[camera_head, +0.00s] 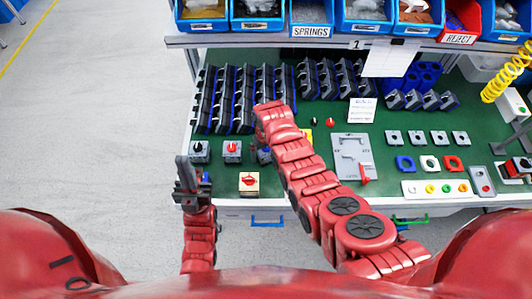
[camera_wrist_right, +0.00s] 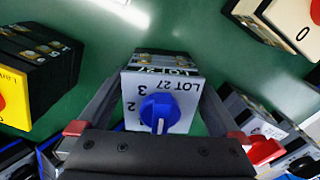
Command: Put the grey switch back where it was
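A grey switch with a blue knob (camera_wrist_right: 160,113), marked LOT 27, stands between the two fingers of my right gripper (camera_wrist_right: 163,85) in the right wrist view. The fingers lie close along both its sides; whether they press on it is unclear. In the head view this switch (camera_head: 264,156) is partly hidden by my right arm. Left of it are a grey switch with a red knob (camera_head: 232,150) and one with a black knob (camera_head: 199,150).
A beige switch with a red knob (camera_head: 249,183) stands at the front edge. Racks of dark holders (camera_head: 240,98) fill the back left. A grey plate (camera_head: 352,155) and coloured parts lie to the right. Bins (camera_head: 311,20) line the shelf above.

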